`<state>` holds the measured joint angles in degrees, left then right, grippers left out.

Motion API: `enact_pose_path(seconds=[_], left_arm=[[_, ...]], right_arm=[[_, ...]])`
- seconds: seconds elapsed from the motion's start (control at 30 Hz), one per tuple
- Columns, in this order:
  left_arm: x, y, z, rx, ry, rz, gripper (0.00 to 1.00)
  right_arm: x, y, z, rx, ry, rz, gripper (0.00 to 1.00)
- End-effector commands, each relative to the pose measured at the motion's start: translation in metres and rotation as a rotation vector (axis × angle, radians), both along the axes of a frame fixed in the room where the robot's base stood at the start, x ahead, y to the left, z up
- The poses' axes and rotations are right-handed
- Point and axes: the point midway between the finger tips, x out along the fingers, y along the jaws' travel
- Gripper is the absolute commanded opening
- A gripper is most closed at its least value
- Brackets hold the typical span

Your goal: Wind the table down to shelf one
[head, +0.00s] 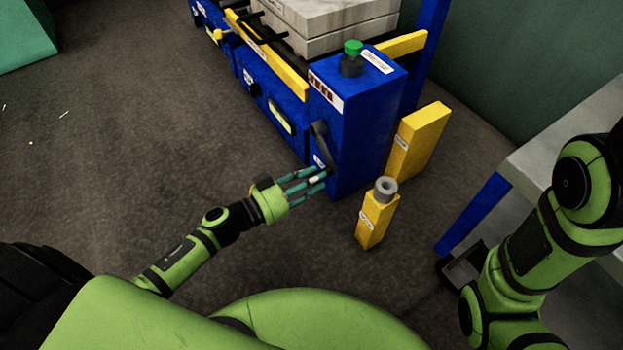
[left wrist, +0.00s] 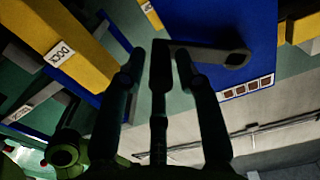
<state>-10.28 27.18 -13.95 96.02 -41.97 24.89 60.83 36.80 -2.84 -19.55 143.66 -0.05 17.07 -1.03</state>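My left gripper (head: 322,176) reaches in from the left. Its teal fingers are spread, close to the crank's lower end. In the left wrist view the crank arm (left wrist: 225,57) runs across just beyond the left fingertips (left wrist: 160,60). A dark upright piece lies between the outer fingers; whether they touch the crank grip is unclear. A strip of small dark squares (head: 323,89) is on the column.
A green knob (head: 353,47) tops the column. Pale slabs (head: 325,22) lie on the press behind it. A yellow post (head: 377,218) with a grey ring and a yellow block (head: 419,141) stand to the right. A grey-topped table is at far right.

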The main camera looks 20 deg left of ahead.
Motion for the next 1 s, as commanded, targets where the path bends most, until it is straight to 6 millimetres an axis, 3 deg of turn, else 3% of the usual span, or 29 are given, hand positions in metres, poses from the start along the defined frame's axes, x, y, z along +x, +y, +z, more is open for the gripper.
enact_pose_path(seconds=[0.73, 1.0], left_arm=[[-0.003, -0.003, 0.005, -0.046, 0.036, -0.003, 0.00], [-0.007, -0.008, 0.016, -0.108, 0.082, -0.007, 0.00]], right_arm=[[0.006, -0.002, 0.009, -0.006, 0.006, -0.017, 0.00], [0.009, -0.006, 0.029, 0.001, 0.009, -0.019, 0.00]])
